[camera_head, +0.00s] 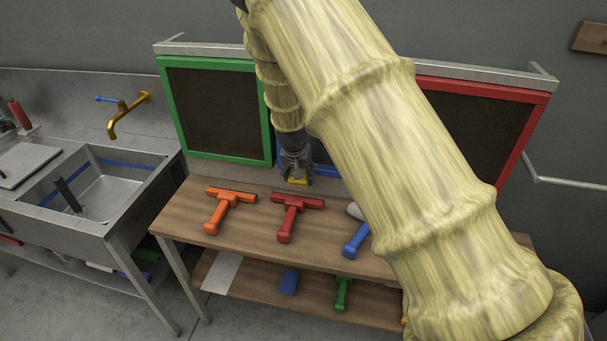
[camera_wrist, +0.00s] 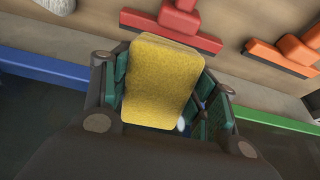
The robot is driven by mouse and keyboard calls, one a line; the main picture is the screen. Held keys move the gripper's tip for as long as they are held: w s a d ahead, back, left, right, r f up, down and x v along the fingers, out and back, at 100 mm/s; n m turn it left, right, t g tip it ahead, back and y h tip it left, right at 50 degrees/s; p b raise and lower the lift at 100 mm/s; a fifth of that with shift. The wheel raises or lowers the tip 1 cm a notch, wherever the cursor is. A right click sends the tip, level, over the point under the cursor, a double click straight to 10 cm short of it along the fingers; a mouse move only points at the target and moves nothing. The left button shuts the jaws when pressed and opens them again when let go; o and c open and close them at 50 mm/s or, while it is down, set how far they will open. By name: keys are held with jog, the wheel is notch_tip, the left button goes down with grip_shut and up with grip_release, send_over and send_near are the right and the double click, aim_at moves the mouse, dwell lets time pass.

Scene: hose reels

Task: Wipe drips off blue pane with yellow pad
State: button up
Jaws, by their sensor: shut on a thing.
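My gripper (camera_head: 297,173) is shut on the yellow pad (camera_head: 298,181), low in front of the blue-framed pane (camera_head: 326,170), just above the wooden table. My arm hides most of that pane in the head view. In the wrist view the pad (camera_wrist: 160,82) sits between the fingers, and the blue frame's lower edge (camera_wrist: 45,67) runs at the left beside the dark pane surface (camera_wrist: 30,115). A small whitish spot (camera_wrist: 182,124) shows by the pad; I cannot tell if it is a drip. Whether the pad touches the pane is unclear.
A green-framed pane (camera_head: 215,110) stands left and a red-framed pane (camera_head: 480,130) right. Orange (camera_head: 228,205), red (camera_head: 293,213) and blue (camera_head: 357,240) squeegees lie on the table (camera_head: 180,220). A pale stone-like thing (camera_head: 354,211) lies partly behind my arm. A sink (camera_head: 105,190) stands left.

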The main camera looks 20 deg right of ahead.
jog(key=shift+w+a, duration=0.35)
jog(key=shift+a, duration=0.3)
jog(key=shift+w+a, duration=0.35)
jog(key=shift+a, duration=0.25)
jog(key=shift+w+a+r, duration=0.1)
jog(key=shift+w+a, duration=0.7)
jog(key=shift+a, duration=0.2)
jog(key=s+a+p, duration=0.1)
jog(key=s+a, duration=0.2)
jog(key=s, duration=0.3)
jog(key=shift+a+p, duration=0.35)
jog(key=shift+p, duration=0.05)
jog(key=s+a+f+n+b, duration=0.1)
jog(key=s+a+f+n, duration=0.1)
jog(key=s, duration=0.4)
jog(key=s+a+f+n+y+b, duration=0.1)
jog(key=s+a+f+n+b, duration=0.1)
jog(key=s+a+f, duration=0.2)
jog(key=s+a+f+n+y+b, duration=0.1)
jog(key=s+a+f+n+b, duration=0.1)
jog(key=s+f, duration=0.3)
jog(key=s+a, duration=0.1)
jog(key=s, duration=0.3)
jog(key=shift+f+t, duration=0.3)
jog(key=shift+f, duration=0.05)
